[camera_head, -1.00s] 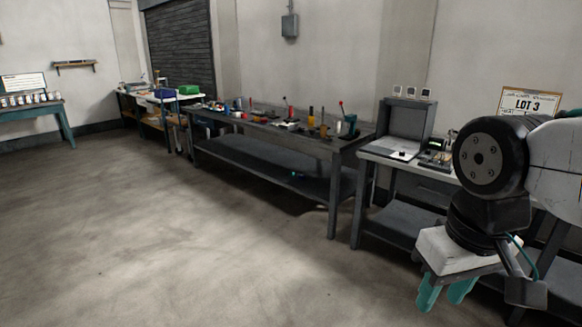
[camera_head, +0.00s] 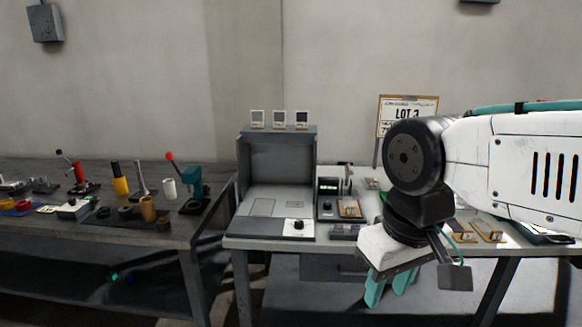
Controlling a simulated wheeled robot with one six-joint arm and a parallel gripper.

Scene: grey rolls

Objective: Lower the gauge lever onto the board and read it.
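A dark gauge box with a small lit green display (camera_head: 328,186) stands on the white-topped bench right of centre. Its reading is too small to make out. A thin upright grey post or lever (camera_head: 347,180) stands beside it. A small tan-and-grey board (camera_head: 349,208) lies at the post's foot. I cannot tell whether the lever touches the board. My gripper (camera_head: 388,290) hangs in front of the bench's front edge, to the right of and nearer than the gauge. Its teal fingers point down, apart, with nothing seen between them.
A grey open-fronted booth (camera_head: 277,165) stands left of the gauge. A LOT 3 sign (camera_head: 408,112) stands behind my arm. Small boards (camera_head: 487,231) lie at the right. A dark bench (camera_head: 100,232) with tools and a teal press (camera_head: 190,187) adjoins at left. My arm hides part of the bench.

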